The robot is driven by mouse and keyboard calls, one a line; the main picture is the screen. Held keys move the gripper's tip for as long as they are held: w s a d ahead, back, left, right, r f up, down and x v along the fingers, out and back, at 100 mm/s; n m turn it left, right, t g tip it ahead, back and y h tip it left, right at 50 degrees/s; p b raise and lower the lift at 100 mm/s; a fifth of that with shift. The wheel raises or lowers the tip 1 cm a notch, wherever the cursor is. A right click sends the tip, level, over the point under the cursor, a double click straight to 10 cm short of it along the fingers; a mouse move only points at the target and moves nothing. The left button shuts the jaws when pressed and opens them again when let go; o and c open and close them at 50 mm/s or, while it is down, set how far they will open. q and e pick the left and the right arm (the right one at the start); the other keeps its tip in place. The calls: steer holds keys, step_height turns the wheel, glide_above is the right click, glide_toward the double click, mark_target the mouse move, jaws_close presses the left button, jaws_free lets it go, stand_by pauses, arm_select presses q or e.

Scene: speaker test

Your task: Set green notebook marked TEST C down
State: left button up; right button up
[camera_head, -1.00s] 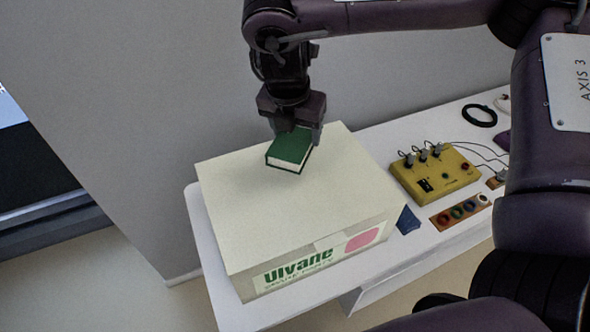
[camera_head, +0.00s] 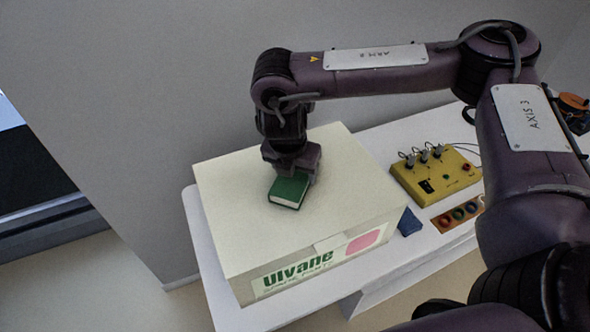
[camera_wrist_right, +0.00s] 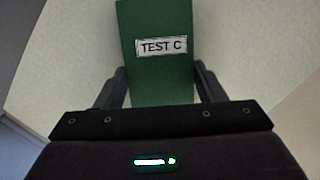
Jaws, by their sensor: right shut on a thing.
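The green notebook (camera_head: 288,191) is at my right gripper (camera_head: 292,170), over the top of the large white box (camera_head: 235,215). In the right wrist view the notebook (camera_wrist_right: 158,75) lies between the two fingers (camera_wrist_right: 160,88), its TEST C label facing the camera. My right gripper is shut on the notebook. The notebook looks flat and low over the box top; I cannot tell whether it touches. My left gripper is not in view.
The box stands on a white table (camera_head: 215,290). To its right are a yellow device (camera_head: 437,177) with knobs and cables, a small blue object (camera_head: 409,221) and a strip with coloured rings (camera_head: 457,214). The box top around the notebook is clear.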

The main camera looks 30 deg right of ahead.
mark_target(289, 185)
steer(key=o, duration=1.1)
steer(key=shift+f, duration=0.15)
steer(key=shift+c, duration=0.2)
steer(key=shift+r, duration=0.35)
steer(key=p+v, duration=0.1)
steer(key=v, duration=1)
steer(key=shift+r, duration=0.3)
steer(key=shift+s+a, duration=0.1)
